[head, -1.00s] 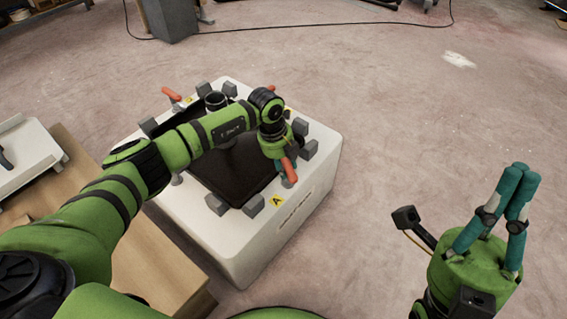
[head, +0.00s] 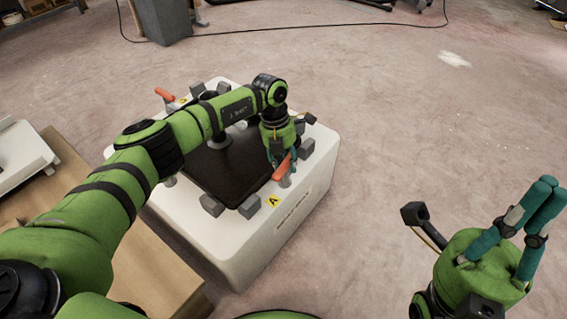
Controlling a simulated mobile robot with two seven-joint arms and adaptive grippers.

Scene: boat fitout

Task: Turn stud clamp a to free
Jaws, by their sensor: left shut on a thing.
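Stud clamp a has an orange handle (head: 281,168) on a grey post at the near right corner of the white box-shaped unit (head: 305,215), beside a yellow label marked A (head: 272,201). My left gripper (head: 282,158) points down at the clamp and is shut on the orange handle. The handle slants down to the left in the picture. The fingers partly hide its upper end. My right gripper (head: 551,189) is away at the lower right over the floor, its fingertips together and empty.
A dark panel (head: 215,175) lies on top of the unit, ringed by several grey blocks. Another orange handle (head: 164,94) is at the far left corner. A wooden bench (head: 150,265) stands at the left. The floor to the right is clear.

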